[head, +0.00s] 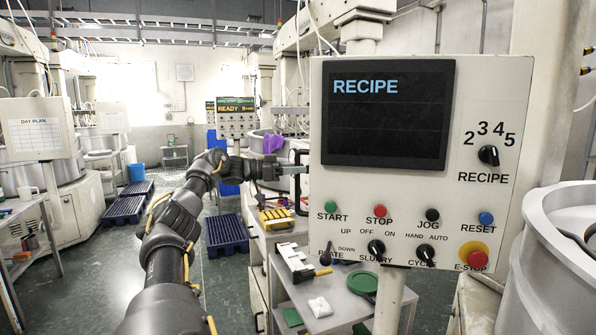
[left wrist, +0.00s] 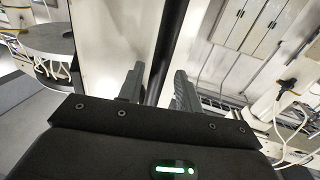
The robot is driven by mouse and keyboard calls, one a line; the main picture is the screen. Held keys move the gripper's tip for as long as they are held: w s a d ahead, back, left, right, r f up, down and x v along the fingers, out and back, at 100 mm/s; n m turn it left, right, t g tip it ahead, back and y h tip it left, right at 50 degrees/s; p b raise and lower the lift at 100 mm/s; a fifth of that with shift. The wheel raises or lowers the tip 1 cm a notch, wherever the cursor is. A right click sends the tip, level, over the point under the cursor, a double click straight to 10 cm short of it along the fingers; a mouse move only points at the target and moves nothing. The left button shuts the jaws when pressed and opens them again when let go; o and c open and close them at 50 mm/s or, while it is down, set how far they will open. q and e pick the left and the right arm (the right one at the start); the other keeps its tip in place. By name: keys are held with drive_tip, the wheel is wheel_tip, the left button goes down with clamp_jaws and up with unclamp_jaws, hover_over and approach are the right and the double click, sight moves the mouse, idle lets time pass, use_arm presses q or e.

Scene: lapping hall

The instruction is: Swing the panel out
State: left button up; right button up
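The control panel (head: 480,90) is a pale grey box with a dark RECIPE screen (head: 388,112), knobs and coloured buttons. It stands on a post at the right of the head view. A black upright handle (head: 298,204) sticks out from its left edge. My left gripper (head: 298,170) is at that handle, level with the lower part of the screen. In the left wrist view a black bar (left wrist: 168,45) runs between the two fingers (left wrist: 158,90), which stand apart with gaps beside the bar. My right gripper is not in view.
A grey cart (head: 340,305) with a white tool, a green disc and a white block stands below the panel. A large round machine (head: 560,240) is close at the right. Blue pallets (head: 226,235) lie on the floor at left. The aisle floor (head: 90,265) is open.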

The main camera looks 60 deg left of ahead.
use_arm(q)
drive_tip(key=b+v, duration=0.3)
drive_tip(key=v, duration=0.7)
drive_tip(key=shift+a+f+b, duration=0.15)
drive_tip(key=shift+a+b, duration=0.1)
drive_tip(key=shift+b, duration=0.1)
